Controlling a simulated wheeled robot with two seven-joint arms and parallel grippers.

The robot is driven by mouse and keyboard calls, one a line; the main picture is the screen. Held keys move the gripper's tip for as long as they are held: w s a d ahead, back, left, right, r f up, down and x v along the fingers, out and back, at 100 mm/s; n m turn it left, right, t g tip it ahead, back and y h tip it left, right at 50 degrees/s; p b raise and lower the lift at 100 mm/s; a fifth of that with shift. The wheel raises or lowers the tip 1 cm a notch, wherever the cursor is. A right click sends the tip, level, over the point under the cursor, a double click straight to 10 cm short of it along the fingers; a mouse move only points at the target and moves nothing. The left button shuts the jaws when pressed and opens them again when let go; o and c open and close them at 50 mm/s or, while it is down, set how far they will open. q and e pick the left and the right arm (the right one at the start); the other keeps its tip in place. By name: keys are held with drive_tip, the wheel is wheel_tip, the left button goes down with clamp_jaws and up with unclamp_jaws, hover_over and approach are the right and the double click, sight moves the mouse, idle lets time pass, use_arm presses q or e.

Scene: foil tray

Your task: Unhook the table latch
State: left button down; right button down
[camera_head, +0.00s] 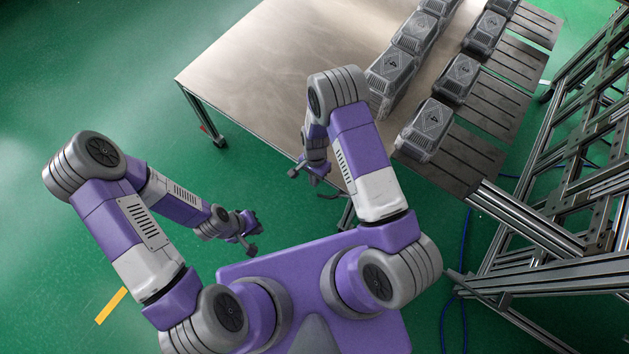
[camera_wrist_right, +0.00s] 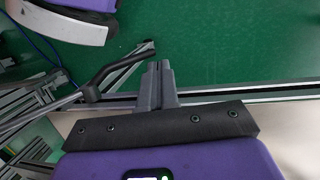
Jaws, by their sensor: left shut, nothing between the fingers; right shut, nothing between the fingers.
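The table latch appears to be the black bent lever (camera_wrist_right: 122,70) in the right wrist view, with a round knuckle at its lower end and a thin metal rod running left. A dark curved piece in the head view (camera_head: 330,195), by the table's near edge, looks like the same lever. My right gripper (camera_head: 294,173) is shut and empty beside the table edge. In the right wrist view its grey fingertips (camera_wrist_right: 159,66) are together, just right of the lever's tip; I cannot tell whether they touch. My left gripper (camera_head: 252,251) is shut and empty over the floor, away from the table.
The table (camera_head: 262,55) has a bare metal top on its left. Several grey boxes (camera_head: 424,128) stand on its right part, beside dark slatted plates (camera_head: 470,160). A metal frame (camera_head: 590,190) and a blue cable (camera_head: 444,318) are at the right.

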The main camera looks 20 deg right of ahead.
drive_tip(key=p+v, duration=0.1)
drive_tip(key=v, duration=0.4)
drive_tip(key=shift+w+r, duration=0.1)
drive_tip(key=shift+r, duration=0.05)
idle(0.3)
